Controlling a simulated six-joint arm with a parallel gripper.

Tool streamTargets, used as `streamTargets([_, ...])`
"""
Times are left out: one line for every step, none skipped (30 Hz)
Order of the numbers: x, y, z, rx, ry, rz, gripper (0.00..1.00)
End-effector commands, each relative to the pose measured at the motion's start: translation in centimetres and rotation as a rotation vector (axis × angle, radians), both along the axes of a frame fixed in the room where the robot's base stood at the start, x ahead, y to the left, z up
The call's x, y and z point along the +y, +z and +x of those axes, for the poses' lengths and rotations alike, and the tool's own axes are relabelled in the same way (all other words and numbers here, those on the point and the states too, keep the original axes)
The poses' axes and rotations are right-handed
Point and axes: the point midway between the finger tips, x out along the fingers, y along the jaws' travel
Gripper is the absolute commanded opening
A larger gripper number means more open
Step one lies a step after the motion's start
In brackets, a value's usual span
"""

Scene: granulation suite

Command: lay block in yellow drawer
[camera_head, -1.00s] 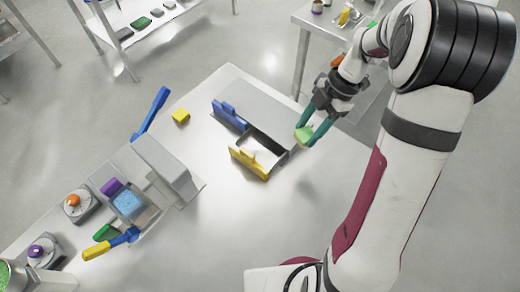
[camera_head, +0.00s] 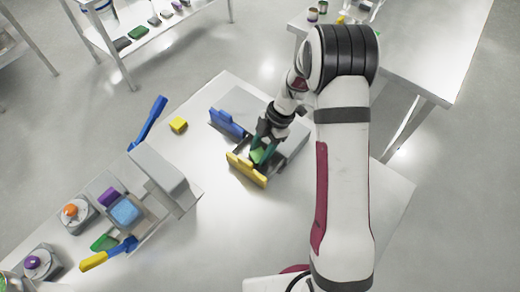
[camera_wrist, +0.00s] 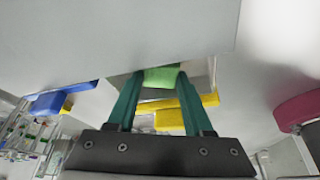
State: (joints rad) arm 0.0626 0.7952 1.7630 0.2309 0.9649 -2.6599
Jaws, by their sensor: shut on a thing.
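A green block (camera_head: 257,156) is held between the teal fingers of my gripper (camera_head: 262,150). The block (camera_wrist: 161,77) also shows between the fingertips in the wrist view. The drawer with the yellow handle (camera_head: 246,169) is pulled out from the grey cabinet (camera_head: 291,142), and my gripper is over it in the head view. The yellow handle also shows in the wrist view (camera_wrist: 208,101). My gripper and the block hide much of the drawer's inside. I cannot tell whether the block touches the drawer floor.
A blue-handled drawer (camera_head: 227,123) sits beside the yellow one. A yellow block (camera_head: 178,125) lies on the table to the left. A grey box-like machine (camera_head: 165,172) with a blue lever (camera_head: 149,122) and button boxes stand further left. The table's front middle is clear.

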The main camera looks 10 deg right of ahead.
Motion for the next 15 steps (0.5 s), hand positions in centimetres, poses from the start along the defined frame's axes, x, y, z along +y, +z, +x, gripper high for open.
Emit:
streamTargets([-0.01, -0.04, -0.01, 0.000, 0.000, 0.000, 0.00])
streamTargets([-0.01, -0.12, -0.01, 0.000, 0.000, 0.000, 0.00])
streamTargets([0.00, -0.25, -0.01, 0.001, 0.000, 0.001, 0.00])
streamTargets([0.00, -0.22, -0.01, 0.000, 0.000, 0.000, 0.57])
streamTargets([0.00, -0.21, -0.01, 0.000, 0.000, 0.000, 0.62])
streamTargets([-0.01, -0.20, -0.01, 0.000, 0.000, 0.000, 0.69])
streamTargets([-0.01, -0.20, -0.01, 0.000, 0.000, 0.000, 0.75])
streamTargets([-0.01, -0.20, -0.01, 0.000, 0.000, 0.000, 0.80])
streamTargets([-0.01, -0.20, -0.01, 0.000, 0.000, 0.000, 0.81])
streamTargets([-0.01, -0.20, -0.01, 0.000, 0.000, 0.000, 0.81])
streamTargets([-0.01, -0.19, -0.01, 0.000, 0.000, 0.000, 0.81])
streamTargets([-0.01, -0.19, -0.01, 0.000, 0.000, 0.000, 0.81])
streamTargets([-0.01, -0.19, -0.01, 0.000, 0.000, 0.000, 0.81])
streamTargets([-0.02, -0.18, 0.00, 0.000, 0.000, 0.000, 0.81])
streamTargets([-0.02, -0.05, 0.01, 0.000, 0.000, 0.000, 0.81])
